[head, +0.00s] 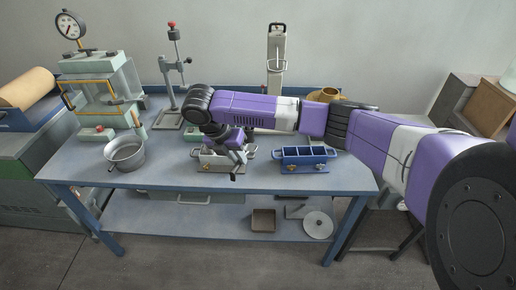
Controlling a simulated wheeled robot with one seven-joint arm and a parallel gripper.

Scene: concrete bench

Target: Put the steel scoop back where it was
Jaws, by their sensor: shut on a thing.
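My gripper (238,158) points down over the grey mould (212,166) at the middle of the bench's front part. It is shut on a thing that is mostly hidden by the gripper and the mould. I take this to be the steel scoop, but its shape is too small to make out. A steel bowl (124,158) stands at the left of the bench, with a tan handle-like piece (138,124) rising at its rim.
A blue mould (306,161) stands just right of the grey one. Behind are a stand with a red knob (172,68), a tall grey device (276,50) and a yellow-brown vessel (325,95). A press with a dial (95,85) stands back left. Bare bench (165,172) lies between bowl and grey mould.

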